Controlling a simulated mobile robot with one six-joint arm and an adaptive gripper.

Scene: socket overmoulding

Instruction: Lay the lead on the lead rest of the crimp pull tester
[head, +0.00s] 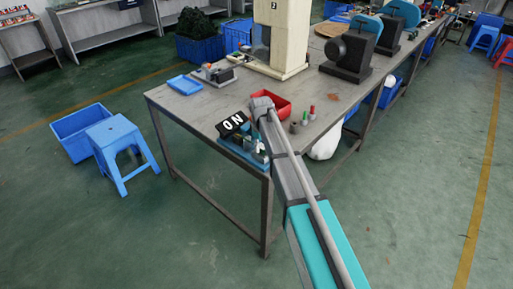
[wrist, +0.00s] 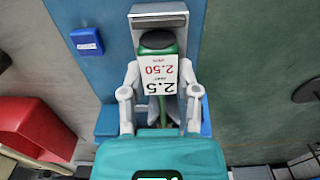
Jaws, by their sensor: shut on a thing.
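A blue surface lies beneath. In the head view, a blue-based device (head: 243,152) with an ON sign, apparently the tester, stands at the table's near corner, by my arm's end.
A red bin (head: 283,108) stands on the table (head: 205,104), close to my arm's end; it shows at the left in the wrist view (wrist: 34,126). Small red and green pieces (head: 311,113) stand to its right. A blue tray (head: 185,85) and a cream machine (head: 280,35) are farther back.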

